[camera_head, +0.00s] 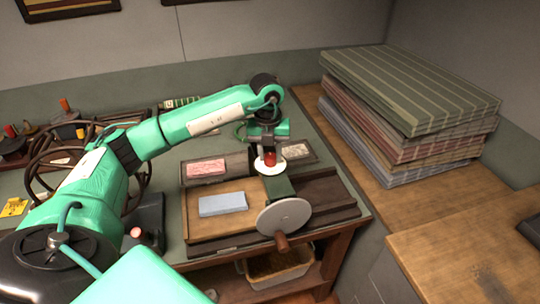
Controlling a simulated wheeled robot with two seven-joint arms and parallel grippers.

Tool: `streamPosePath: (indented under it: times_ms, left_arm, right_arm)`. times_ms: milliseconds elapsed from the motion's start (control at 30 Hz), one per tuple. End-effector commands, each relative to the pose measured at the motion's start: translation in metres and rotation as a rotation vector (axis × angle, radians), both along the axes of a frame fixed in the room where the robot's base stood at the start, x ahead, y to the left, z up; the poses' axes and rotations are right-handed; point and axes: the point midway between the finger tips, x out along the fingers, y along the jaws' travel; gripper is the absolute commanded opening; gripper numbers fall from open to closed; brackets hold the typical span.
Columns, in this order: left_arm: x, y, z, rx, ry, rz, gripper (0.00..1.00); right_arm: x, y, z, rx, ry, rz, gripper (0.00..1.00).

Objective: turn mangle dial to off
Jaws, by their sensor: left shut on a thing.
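The mangle (279,188) stands on the table as a dark green body with a grey disc wheel (284,215) and a wooden handle at its front. On its top is a pale round plate with a red knob (270,159), which looks like the dial. My left gripper (269,152) reaches down from above and is shut on the red knob. The gripper partly covers the knob, and any markings on the plate are too small to read. My right gripper is out of view.
A wooden board with a blue block (222,204) lies left of the mangle, with a pink block (206,168) behind it. Striped folded cloths (415,90) are stacked at the right. A spoked wheel stands behind my left arm. A basket (277,268) sits below the table.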

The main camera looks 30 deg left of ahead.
Motion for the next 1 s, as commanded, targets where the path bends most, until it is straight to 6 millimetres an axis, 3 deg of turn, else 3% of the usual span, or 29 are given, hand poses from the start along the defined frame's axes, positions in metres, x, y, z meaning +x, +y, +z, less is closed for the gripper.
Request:
streamPosePath:
  times_ms: [300,867,900,1000]
  left_arm:
    - [0.0009,0.0003,0.0011,-0.001,-0.005,0.135,0.1]
    - [0.001,0.0004,0.002,-0.001,-0.004,0.167,0.1]
    - [0.001,0.0004,0.002,-0.001,-0.004,0.167,0.35]
    - [0.0008,0.0003,0.0017,-0.001,-0.004,0.167,0.54]
  right_arm:
    - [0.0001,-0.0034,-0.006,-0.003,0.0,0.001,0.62]
    - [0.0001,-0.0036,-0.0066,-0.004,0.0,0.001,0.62]
    - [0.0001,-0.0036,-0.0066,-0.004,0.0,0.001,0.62]
    - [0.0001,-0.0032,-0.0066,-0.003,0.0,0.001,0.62]
